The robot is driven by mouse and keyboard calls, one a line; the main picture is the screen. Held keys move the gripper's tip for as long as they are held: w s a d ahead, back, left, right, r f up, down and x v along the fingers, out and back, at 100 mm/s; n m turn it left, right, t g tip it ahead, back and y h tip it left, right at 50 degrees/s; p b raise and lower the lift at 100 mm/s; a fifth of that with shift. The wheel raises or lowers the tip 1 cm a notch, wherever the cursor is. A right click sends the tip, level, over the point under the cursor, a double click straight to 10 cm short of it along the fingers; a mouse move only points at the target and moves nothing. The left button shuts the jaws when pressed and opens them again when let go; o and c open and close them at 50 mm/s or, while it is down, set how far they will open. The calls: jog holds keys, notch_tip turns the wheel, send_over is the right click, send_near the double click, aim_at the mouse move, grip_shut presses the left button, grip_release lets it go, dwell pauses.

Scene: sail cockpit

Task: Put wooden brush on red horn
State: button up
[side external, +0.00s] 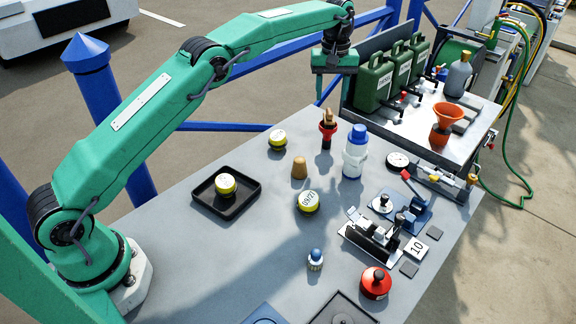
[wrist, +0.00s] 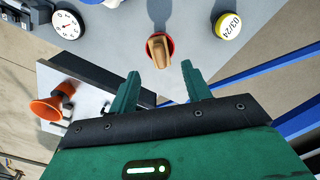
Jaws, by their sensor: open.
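The wooden brush (side external: 328,115), a small tan-brown piece, stands upright on the red horn (side external: 328,128), a red round-rimmed piece with a dark lower part, at the far edge of the grey table. In the wrist view, the wooden brush (wrist: 158,49) appears within the rim of the red horn (wrist: 170,46), seen from above. How firmly it sits cannot be told. My gripper (side external: 332,88) hangs above them, apart from both. In the wrist view my gripper (wrist: 161,80) has its two fingers spread, with nothing between the tips.
A yellow-topped tin (side external: 278,139), a cork-like piece (side external: 300,168) and a blue-and-white bottle (side external: 354,152) stand near the horn. Green canisters (side external: 374,82) and an orange funnel (side external: 447,117) stand at the right. A black tray (side external: 247,198) holds another tin. A blue rail runs behind.

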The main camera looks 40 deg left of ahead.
notch_tip(320, 180, up, 4)
jog(key=shift+r, duration=0.25)
dwell(0.4)
jog(key=shift+r, duration=0.2)
dwell(0.6)
notch_tip(320, 180, up, 10)
jog(key=r+m+t, duration=0.1)
jog(key=m+t, duration=0.1)
send_over(330, 111)
jog(key=s+a, duration=0.1)
jog(key=s, duration=0.5)
jog(key=s+a+r+m+t, duration=0.1)
jog(key=s+r, duration=0.1)
jog(key=s, duration=0.4)
jog(key=s+a+r+m, duration=0.1)
jog(key=s+r+m, duration=0.1)
jog(key=s, duration=0.3)
jog(key=s+f+m+t, duration=0.1)
jog(key=s+f, duration=0.2)
jog(key=s, duration=0.5)
jog(key=s+f+m, duration=0.1)
jog(key=s+f, duration=0.3)
jog(key=s, duration=0.4)
jog(key=s+a+f+m+t, duration=0.1)
jog(key=s+f, duration=0.3)
jog(key=s, duration=0.5)
jog(key=shift+m+t, duration=0.3)
jog(key=shift+m, duration=0.2)
